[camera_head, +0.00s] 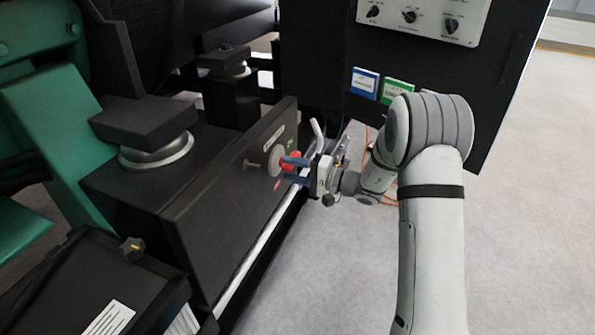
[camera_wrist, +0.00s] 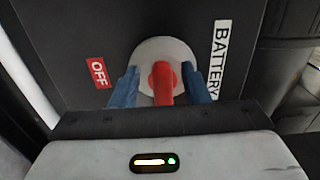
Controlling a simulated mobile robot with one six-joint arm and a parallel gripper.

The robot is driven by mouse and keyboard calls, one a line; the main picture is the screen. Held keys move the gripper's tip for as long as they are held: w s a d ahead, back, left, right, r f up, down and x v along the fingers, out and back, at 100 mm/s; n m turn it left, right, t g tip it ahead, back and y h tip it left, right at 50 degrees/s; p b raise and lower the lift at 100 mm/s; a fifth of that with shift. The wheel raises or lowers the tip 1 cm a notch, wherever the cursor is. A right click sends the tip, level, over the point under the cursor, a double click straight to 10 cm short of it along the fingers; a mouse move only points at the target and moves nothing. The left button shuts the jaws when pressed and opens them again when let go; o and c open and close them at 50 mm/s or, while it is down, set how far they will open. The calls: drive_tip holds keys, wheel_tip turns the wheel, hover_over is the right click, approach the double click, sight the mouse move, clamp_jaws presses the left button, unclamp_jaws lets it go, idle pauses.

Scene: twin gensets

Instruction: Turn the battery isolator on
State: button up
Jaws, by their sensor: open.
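The battery isolator is a red handle (camera_wrist: 163,82) on a round grey disc (camera_wrist: 166,52), set on the face of a black box (camera_head: 225,185). In the wrist view a red OFF label (camera_wrist: 98,73) is to its left and a white BATTERY label (camera_wrist: 219,60) to its right. In the head view the disc (camera_head: 274,160) is partly covered by my gripper (camera_head: 287,170). My gripper's two blue fingers also show in the wrist view (camera_wrist: 164,88), open, one on each side of the red handle. Small gaps appear between the fingers and the handle; contact cannot be told.
A pale rail (camera_head: 262,240) runs along the base of the black box. Grey floor (camera_head: 345,270) is clear to the right of the rail.

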drive_tip(key=shift+d, duration=0.2)
drive_tip(key=p+v, duration=0.1)
drive_tip(key=v, duration=0.6)
drive_tip(key=shift+s+d+p, duration=0.15)
drive_tip(key=shift+p, duration=0.15)
drive_tip(key=shift+r, duration=0.1)
